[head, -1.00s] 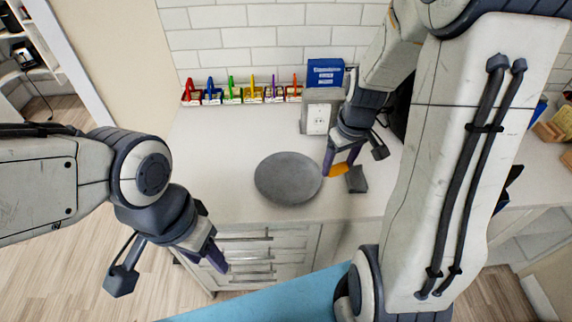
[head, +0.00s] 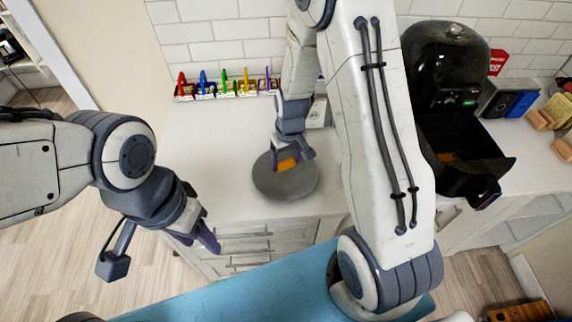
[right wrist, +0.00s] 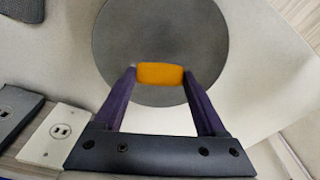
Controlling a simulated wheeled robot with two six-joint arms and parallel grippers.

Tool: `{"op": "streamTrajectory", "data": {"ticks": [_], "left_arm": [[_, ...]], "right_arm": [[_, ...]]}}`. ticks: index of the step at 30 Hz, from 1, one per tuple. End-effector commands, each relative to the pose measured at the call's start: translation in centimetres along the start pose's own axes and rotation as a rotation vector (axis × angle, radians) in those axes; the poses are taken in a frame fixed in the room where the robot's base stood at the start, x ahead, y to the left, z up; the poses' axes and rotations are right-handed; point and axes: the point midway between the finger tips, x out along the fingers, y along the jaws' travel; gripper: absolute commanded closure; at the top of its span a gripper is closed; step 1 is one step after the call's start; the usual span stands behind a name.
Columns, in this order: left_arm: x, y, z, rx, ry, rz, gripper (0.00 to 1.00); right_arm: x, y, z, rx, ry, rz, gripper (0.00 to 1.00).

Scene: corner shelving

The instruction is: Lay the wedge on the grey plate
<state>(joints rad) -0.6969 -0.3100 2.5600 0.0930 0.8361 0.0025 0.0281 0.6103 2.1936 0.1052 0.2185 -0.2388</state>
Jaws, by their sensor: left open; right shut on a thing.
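The wedge (head: 287,164) is a small orange piece. My right gripper (head: 286,160) is shut on it and holds it over the grey plate. The right wrist view shows the wedge (right wrist: 160,74) between the two purple fingers of my right gripper (right wrist: 160,80), with the plate (right wrist: 160,35) behind it. I cannot tell whether the wedge touches the plate. The grey plate (head: 285,188) is round and lies on the white counter. My left gripper (head: 205,238) is open and empty, in front of the counter's left part, away from the plate.
A row of small coloured-handled items (head: 225,86) stands at the back wall. A black air fryer (head: 445,65) with its drawer (head: 460,160) pulled out stands at the right. A wall socket (right wrist: 58,132) shows beside my right gripper. The counter left of the plate is clear.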

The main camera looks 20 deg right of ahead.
Motion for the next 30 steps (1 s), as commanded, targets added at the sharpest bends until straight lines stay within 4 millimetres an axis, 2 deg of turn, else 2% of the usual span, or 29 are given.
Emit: {"op": "streamTrajectory", "data": {"ticks": [7,20,21,22,30], "left_arm": [[-0.4,0.0,0.0,0.000,0.000,0.000,0.50],[0.1,0.0,0.0,0.000,0.000,0.000,0.50],[-0.1,0.0,0.0,0.000,0.000,0.000,0.50],[-0.1,0.0,0.0,0.000,0.000,0.000,0.50],[-0.2,0.0,0.0,0.000,0.000,0.000,0.50]], "right_arm": [[3.3,-0.1,0.5,-0.001,-0.003,-0.001,0.78],[4.1,-0.1,0.5,-0.003,0.000,0.000,0.78],[3.9,-0.1,0.5,-0.003,0.000,0.000,0.11],[3.9,-0.1,0.5,-0.003,-0.001,0.000,0.00],[3.7,-0.1,0.5,-0.002,-0.001,0.000,0.00]]}}
